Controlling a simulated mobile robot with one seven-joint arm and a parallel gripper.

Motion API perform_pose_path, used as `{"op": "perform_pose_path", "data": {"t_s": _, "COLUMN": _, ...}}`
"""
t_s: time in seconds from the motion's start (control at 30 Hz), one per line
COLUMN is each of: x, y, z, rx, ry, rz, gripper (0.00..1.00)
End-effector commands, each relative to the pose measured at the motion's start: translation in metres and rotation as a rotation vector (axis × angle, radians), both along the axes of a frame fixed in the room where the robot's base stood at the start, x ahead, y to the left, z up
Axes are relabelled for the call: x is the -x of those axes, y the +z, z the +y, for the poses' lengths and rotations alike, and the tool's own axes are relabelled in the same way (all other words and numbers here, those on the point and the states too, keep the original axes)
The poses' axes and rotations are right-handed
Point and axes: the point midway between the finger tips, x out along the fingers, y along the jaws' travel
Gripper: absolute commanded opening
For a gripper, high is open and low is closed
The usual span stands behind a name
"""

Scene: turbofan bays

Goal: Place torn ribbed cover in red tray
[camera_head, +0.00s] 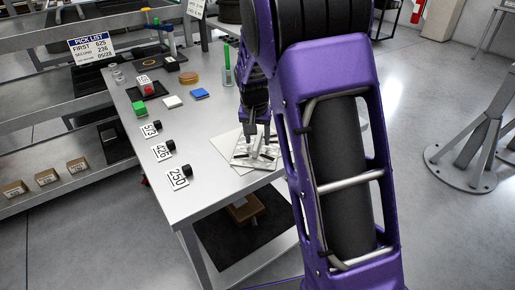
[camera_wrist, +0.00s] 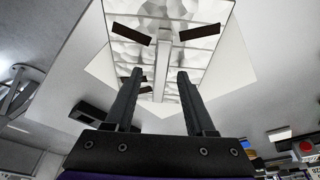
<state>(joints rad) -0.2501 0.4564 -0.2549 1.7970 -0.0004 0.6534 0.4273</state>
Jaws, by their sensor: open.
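A pale grey panel with thin ribs (camera_wrist: 170,42) lies on a white sheet at the table's near right corner; it may be the ribbed cover, but I cannot make out a tear. The panel (camera_head: 250,158) also shows in the head view, with dark strips on or over it. My gripper (camera_head: 260,138) is above this panel, pointing down, with its fingers apart. In the wrist view my gripper (camera_wrist: 156,78) has open fingers over the panel's edge, with nothing clearly between them. I cannot make out a red tray in either view.
Black knobs with number cards line the left edge. Shelving (camera_head: 50,125) stands at left.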

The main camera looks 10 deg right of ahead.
Motion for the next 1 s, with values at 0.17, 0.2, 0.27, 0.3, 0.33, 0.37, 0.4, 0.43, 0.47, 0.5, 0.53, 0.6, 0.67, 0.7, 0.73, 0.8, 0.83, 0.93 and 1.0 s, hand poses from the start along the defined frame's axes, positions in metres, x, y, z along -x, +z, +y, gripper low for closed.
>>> {"op": "perform_pose_path", "data": {"t_s": 0.17, "x": -0.0001, "y": 0.0008, "z": 0.0004, "rx": -0.001, "ry": 0.0, "rz": 0.0, "gripper": 0.53}}
{"op": "perform_pose_path", "data": {"t_s": 0.2, "x": -0.0001, "y": 0.0008, "z": 0.0004, "rx": -0.001, "ry": 0.0, "rz": 0.0, "gripper": 0.46}}
{"op": "perform_pose_path", "data": {"t_s": 0.27, "x": -0.0001, "y": 0.0008, "z": 0.0004, "rx": -0.001, "ry": 0.0, "rz": 0.0, "gripper": 0.35}}
{"op": "perform_pose_path", "data": {"t_s": 0.3, "x": 0.0, "y": 0.0009, "z": 0.0004, "rx": -0.001, "ry": 0.0, "rz": 0.0, "gripper": 0.28}}
{"op": "perform_pose_path", "data": {"t_s": 0.33, "x": 0.0, "y": 0.0009, "z": 0.0004, "rx": -0.001, "ry": 0.0, "rz": 0.0, "gripper": 0.23}}
{"op": "perform_pose_path", "data": {"t_s": 0.37, "x": 0.0, "y": 0.0009, "z": 0.0004, "rx": -0.001, "ry": 0.0, "rz": 0.0, "gripper": 0.17}}
{"op": "perform_pose_path", "data": {"t_s": 0.4, "x": 0.0, "y": 0.0009, "z": 0.0004, "rx": -0.001, "ry": 0.0, "rz": 0.0, "gripper": 0.1}}
{"op": "perform_pose_path", "data": {"t_s": 0.43, "x": 0.0, "y": 0.0009, "z": 0.0004, "rx": -0.001, "ry": 0.0, "rz": 0.0, "gripper": 0.05}}
{"op": "perform_pose_path", "data": {"t_s": 0.47, "x": 0.0, "y": 0.0009, "z": 0.0004, "rx": -0.001, "ry": 0.0, "rz": 0.0, "gripper": 0.0}}
{"op": "perform_pose_path", "data": {"t_s": 0.5, "x": 0.0, "y": 0.0009, "z": 0.0004, "rx": -0.001, "ry": 0.0, "rz": 0.0, "gripper": 0.0}}
{"op": "perform_pose_path", "data": {"t_s": 0.53, "x": 0.0, "y": 0.0009, "z": 0.0004, "rx": -0.001, "ry": 0.0, "rz": 0.0, "gripper": 0.0}}
{"op": "perform_pose_path", "data": {"t_s": 0.6, "x": 0.0001, "y": 0.0009, "z": 0.0005, "rx": -0.001, "ry": 0.0, "rz": 0.0, "gripper": 0.0}}
{"op": "perform_pose_path", "data": {"t_s": 0.67, "x": 0.0001, "y": 0.001, "z": 0.0005, "rx": -0.001, "ry": 0.0, "rz": 0.0, "gripper": 0.0}}
{"op": "perform_pose_path", "data": {"t_s": 0.7, "x": 0.0001, "y": 0.001, "z": 0.0005, "rx": -0.001, "ry": 0.0, "rz": 0.0, "gripper": 0.0}}
{"op": "perform_pose_path", "data": {"t_s": 0.73, "x": 0.0001, "y": 0.001, "z": 0.0005, "rx": -0.001, "ry": 0.0, "rz": 0.0, "gripper": 0.0}}
{"op": "perform_pose_path", "data": {"t_s": 0.8, "x": 0.0001, "y": 0.001, "z": 0.0005, "rx": -0.001, "ry": 0.0, "rz": 0.0, "gripper": 0.0}}
{"op": "perform_pose_path", "data": {"t_s": 0.83, "x": 0.0001, "y": 0.001, "z": 0.0005, "rx": -0.001, "ry": 0.0, "rz": 0.0, "gripper": 0.0}}
{"op": "perform_pose_path", "data": {"t_s": 0.93, "x": 0.0001, "y": 0.001, "z": 0.0006, "rx": -0.001, "ry": 0.0, "rz": 0.0, "gripper": 0.0}}
{"op": "perform_pose_path", "data": {"t_s": 1.0, "x": 0.0001, "y": 0.001, "z": 0.0006, "rx": -0.001, "ry": 0.0, "rz": 0.0, "gripper": 0.0}}
